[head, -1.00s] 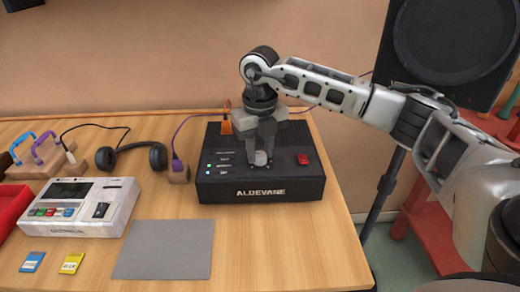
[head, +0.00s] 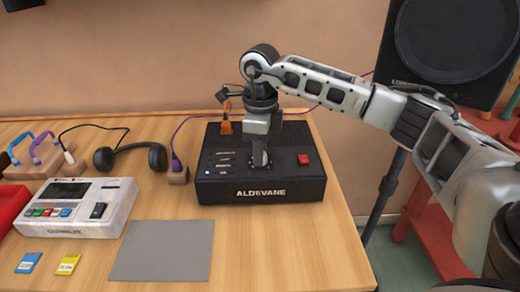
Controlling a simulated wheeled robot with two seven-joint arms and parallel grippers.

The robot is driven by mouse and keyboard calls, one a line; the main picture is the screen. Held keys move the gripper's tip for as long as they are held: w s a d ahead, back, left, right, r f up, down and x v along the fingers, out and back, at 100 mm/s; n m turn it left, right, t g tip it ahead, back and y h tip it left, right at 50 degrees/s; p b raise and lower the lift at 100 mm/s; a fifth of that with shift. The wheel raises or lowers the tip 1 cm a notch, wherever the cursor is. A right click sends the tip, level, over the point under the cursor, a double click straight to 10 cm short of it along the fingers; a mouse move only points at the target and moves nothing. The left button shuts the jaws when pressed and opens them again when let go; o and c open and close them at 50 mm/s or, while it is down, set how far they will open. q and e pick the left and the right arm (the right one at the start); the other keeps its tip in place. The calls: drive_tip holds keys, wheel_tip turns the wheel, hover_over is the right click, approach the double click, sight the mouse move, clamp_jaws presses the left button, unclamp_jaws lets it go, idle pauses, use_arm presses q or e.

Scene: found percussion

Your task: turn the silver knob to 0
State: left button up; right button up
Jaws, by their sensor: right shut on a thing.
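The black ALDEVANE box (head: 262,192) sits on the table near its back right part. My right gripper (head: 260,160) reaches straight down onto the top of the box and is shut on the silver knob. The knob is almost wholly hidden behind the near finger. The fingers now line up nearly edge-on to the view. To the left of the gripper are several printed marks, with one small light (head: 207,173) lit at the front. The dial position cannot be read clearly. My left gripper is not in view.
A red switch (head: 303,159) is on the box, right of the gripper. An orange plug (head: 226,127) stands at its back. Left are a wooden block (head: 178,176) with a purple cable, headphones (head: 131,157) and a white device (head: 75,222). A grey mat (head: 162,250) lies in front.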

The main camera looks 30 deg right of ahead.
drive_tip(key=shift+n, duration=1.2)
drive_tip(key=shift+r, duration=0.1)
drive_tip(key=o, duration=1)
drive_tip(key=shift+c, duration=0.2)
use_arm(q)
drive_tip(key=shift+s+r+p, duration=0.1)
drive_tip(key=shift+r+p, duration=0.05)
drive_tip(key=shift+p, duration=0.45)
use_arm(e)
wheel_tip(320, 180, up, 16)
